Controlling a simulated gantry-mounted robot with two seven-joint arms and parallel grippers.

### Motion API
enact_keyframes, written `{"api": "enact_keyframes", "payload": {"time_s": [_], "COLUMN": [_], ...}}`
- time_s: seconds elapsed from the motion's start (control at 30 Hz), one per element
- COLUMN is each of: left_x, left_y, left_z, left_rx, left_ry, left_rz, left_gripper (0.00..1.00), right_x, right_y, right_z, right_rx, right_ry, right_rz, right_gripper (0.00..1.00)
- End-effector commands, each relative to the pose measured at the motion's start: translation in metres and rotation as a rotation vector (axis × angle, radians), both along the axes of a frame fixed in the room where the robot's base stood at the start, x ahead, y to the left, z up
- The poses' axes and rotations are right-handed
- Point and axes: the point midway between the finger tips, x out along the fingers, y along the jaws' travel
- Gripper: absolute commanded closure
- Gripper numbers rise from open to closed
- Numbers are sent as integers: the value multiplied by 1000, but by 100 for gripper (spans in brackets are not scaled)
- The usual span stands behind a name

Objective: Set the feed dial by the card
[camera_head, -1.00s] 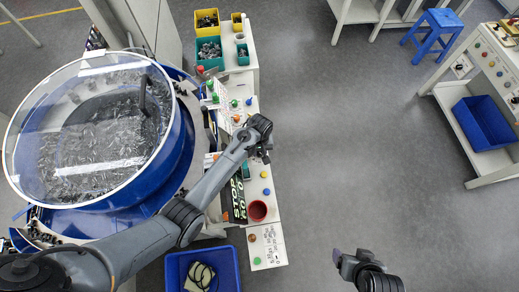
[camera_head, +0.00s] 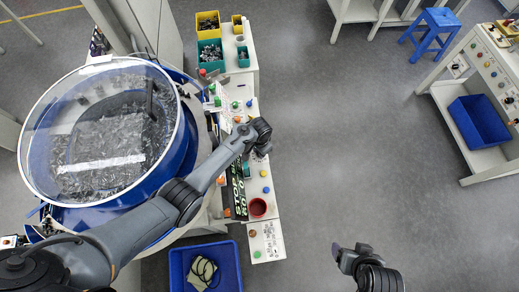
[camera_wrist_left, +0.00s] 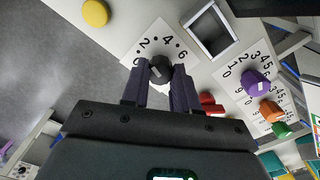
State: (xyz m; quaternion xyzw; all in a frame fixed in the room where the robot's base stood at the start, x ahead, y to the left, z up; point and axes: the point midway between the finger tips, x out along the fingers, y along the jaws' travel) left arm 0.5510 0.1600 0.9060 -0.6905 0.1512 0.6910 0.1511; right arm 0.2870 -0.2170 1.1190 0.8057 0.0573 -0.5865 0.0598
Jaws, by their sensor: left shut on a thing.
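My left gripper (camera_wrist_left: 158,84) is shut on this dial, one finger on each side. In the head view the left gripper (camera_head: 262,148) is over the narrow white bench and hides the dial.
Purple (camera_wrist_left: 256,83), orange (camera_wrist_left: 271,110) and green (camera_wrist_left: 281,130) knobs stand beside the dial, with an open square holder (camera_wrist_left: 211,30). A large blue bowl (camera_head: 185,150) of metal parts stands left of the bench.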

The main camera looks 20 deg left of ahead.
Motion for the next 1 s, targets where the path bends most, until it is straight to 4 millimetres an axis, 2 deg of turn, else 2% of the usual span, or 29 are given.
{"api": "enact_keyframes", "payload": {"time_s": [0.43,1.0], "left_x": [1,0], "left_y": [1,0], "left_z": [0,-1], "left_rx": [2,1], "left_ry": [-1,-2], "left_rz": [-425,-967], "left_gripper": [100,100], "right_x": [0,0], "right_y": [-1,-2], "right_z": [6,-1], "right_rx": [-4,-9], "right_ry": [-1,0], "right_rz": [3,5], "right_gripper": [21,21]}}
